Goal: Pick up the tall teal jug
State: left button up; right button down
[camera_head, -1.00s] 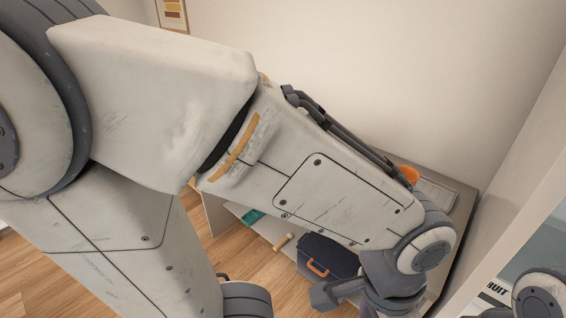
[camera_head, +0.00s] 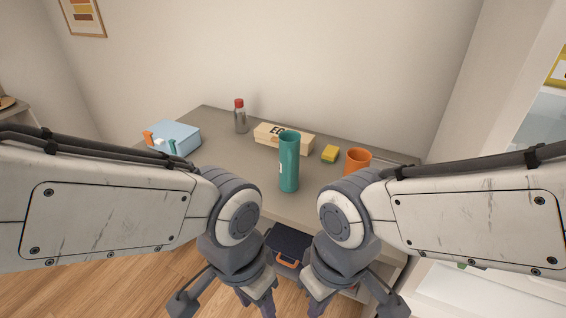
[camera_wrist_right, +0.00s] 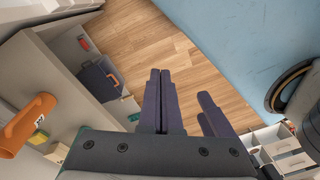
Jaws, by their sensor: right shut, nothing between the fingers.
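The tall teal jug (camera_head: 289,165) stands upright near the front edge of the grey counter (camera_head: 232,160) in the head view. My right gripper (camera_head: 318,307) points down at the bottom of that view, in front of and below the counter top, apart from the jug. Its fingers also show in the right wrist view (camera_wrist_right: 161,100), together and empty. My left gripper (camera_head: 267,303) hangs beside it on the left; its fingertips are cut off by the frame edge, so I cannot tell its opening.
An orange mug (camera_head: 357,160) and a yellow sponge (camera_head: 330,153) are right of the jug. A wooden box (camera_head: 284,138) is behind it. A red-capped bottle (camera_head: 240,117) and a blue box (camera_head: 174,138) are to the left. A dark case (camera_head: 288,240) sits below the top.

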aim_at(289, 140)
jog(key=u, duration=0.45)
jog(key=i, duration=1.05)
jog(key=z, duration=0.7)
